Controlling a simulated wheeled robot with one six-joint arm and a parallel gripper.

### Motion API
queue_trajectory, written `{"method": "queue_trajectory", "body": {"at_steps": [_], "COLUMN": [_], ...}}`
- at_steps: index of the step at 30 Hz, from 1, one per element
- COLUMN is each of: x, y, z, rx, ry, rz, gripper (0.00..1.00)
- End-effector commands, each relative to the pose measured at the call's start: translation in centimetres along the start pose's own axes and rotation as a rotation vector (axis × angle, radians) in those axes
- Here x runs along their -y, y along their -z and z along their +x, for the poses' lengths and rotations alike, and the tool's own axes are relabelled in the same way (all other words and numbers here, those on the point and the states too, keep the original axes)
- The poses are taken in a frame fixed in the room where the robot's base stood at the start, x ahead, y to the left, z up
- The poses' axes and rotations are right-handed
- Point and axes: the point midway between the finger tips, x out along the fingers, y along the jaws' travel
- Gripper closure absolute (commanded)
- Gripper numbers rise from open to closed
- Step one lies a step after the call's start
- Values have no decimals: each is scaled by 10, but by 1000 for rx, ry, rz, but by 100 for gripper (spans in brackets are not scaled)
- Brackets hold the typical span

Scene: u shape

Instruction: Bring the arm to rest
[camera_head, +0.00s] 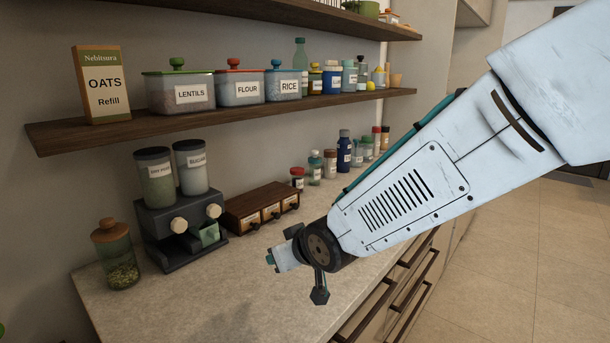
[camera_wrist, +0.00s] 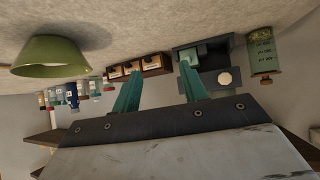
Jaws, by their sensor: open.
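My arm reaches in from the upper right in the head view, and its end hangs over the counter (camera_head: 200,300). My gripper (camera_head: 270,259) is small there and points left, in front of the little drawer box (camera_head: 262,207). In the wrist view, which is upside down, the two teal fingers of my gripper (camera_wrist: 158,80) stand apart with nothing between them. The drawer box (camera_wrist: 152,66) and the dark dispenser (camera_wrist: 205,68) show beyond the fingers.
The dispenser (camera_head: 180,230) and a lidded glass jar (camera_head: 118,258) stand left of my gripper. A shelf (camera_head: 220,120) with labelled containers runs above. Several bottles line the wall behind. A green bowl (camera_wrist: 50,55) shows in the wrist view. The front counter is clear.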

Motion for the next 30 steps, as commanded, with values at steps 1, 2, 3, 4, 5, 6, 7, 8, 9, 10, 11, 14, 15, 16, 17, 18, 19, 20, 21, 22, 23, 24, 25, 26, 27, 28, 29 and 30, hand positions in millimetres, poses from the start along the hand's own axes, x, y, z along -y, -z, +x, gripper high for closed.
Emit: {"method": "queue_trajectory", "body": {"at_steps": [1, 2, 3, 4, 5, 6, 7, 8, 9, 10, 11, 14, 15, 16, 17, 18, 19, 20, 21, 22, 23, 24, 25, 26, 27, 28, 29, 30], "x": [-19, -30, -45, -57, -68, -82, -91, -99, -107, -112, -116, -121, -120, -118, -115, -111, -108, -104, -100, -97, -94, -91, -90, -88, -87, -87, -86, -86], "y": [-2, -6, -12, -19, -25, -36, -45, -53, -67, -76, -86, -121, -134, -144, -154, -164, -172, -178, -186, -190, -194, -199, -201, -203, -204, -205, -205, -205], "z": [-18, -29, -46, -61, -76, -98, -115, -131, -154, -170, -187, -242, -262, -277, -290, -305, -316, -325, -335, -342, -347, -353, -356, -358, -360, -360, -361, -361], "rx": [30, 54, 92, 125, 158, 205, 240, 275, 324, 359, 393, 507, 549, 579, 609, 643, 666, 688, 711, 727, 740, 754, 763, 770, 775, 778, 779, 780], "ry": [-33, -52, -78, -101, -124, -152, -171, -189, -210, -224, -237, -272, -281, -286, -289, -293, -294, -294, -294, -293, -293, -291, -290, -289, -288, -288, -287, -287], "rz": [23, 37, 60, 78, 99, 129, 153, 176, 208, 234, 259, 348, 383, 407, 430, 459, 480, 498, 519, 531, 543, 554, 560, 564, 568, 570, 570, 570], "gripper": [57, 57, 57, 57, 57, 57, 57, 57, 57, 57, 57, 57, 57, 57, 57, 57, 57, 57, 57, 57, 57, 57, 57, 57, 57, 57, 57, 57]}}
